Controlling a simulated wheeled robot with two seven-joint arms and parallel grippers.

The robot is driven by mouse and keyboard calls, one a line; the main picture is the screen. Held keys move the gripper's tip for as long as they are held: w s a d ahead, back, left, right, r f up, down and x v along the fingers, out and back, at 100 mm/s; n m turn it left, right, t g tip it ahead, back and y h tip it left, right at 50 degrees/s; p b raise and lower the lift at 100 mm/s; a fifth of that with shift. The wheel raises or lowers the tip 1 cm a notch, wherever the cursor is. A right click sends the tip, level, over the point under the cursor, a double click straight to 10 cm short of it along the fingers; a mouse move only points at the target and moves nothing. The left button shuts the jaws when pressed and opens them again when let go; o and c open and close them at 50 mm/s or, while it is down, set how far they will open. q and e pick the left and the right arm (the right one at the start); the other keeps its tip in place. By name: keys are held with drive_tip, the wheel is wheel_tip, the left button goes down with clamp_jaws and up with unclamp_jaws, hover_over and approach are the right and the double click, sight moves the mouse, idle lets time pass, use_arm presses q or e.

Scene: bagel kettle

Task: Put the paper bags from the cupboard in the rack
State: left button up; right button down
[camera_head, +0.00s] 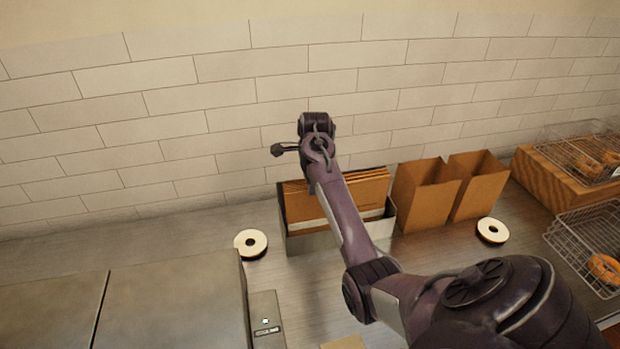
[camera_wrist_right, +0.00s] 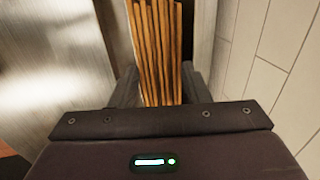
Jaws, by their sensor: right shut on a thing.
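A stack of folded brown paper bags (camera_head: 362,190) stands on edge in the grey metal rack (camera_head: 310,242) on the counter by the tiled wall. My right arm crosses in front of the rack and hides part of it. My right gripper (camera_wrist_right: 160,84) is shut on the stack of paper bags (camera_wrist_right: 155,45), whose several edges show between its fingers in the right wrist view. Its fingertips are hidden in the head view. I cannot tell whether the bags rest on the rack's floor. My left gripper is not in view. No cupboard can be made out for certain.
Two open brown bags (camera_head: 424,196) (camera_head: 480,186) stand right of the rack. White rings (camera_head: 251,243) (camera_head: 491,230) lie on the counter. Wire baskets with bagels (camera_head: 604,268) are at the right. A steel block (camera_head: 165,300) fills the lower left.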

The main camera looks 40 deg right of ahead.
drive_tip(key=c, duration=0.7)
unclamp_jaws()
drive_tip(key=shift+f, duration=0.1)
drive_tip(key=b+v, duration=0.3)
drive_tip(key=v, duration=0.4)
drive_tip(key=shift+s+a+r, duration=0.1)
drive_tip(key=shift+s+r, duration=0.05)
drive_tip(key=shift+r, duration=0.3)
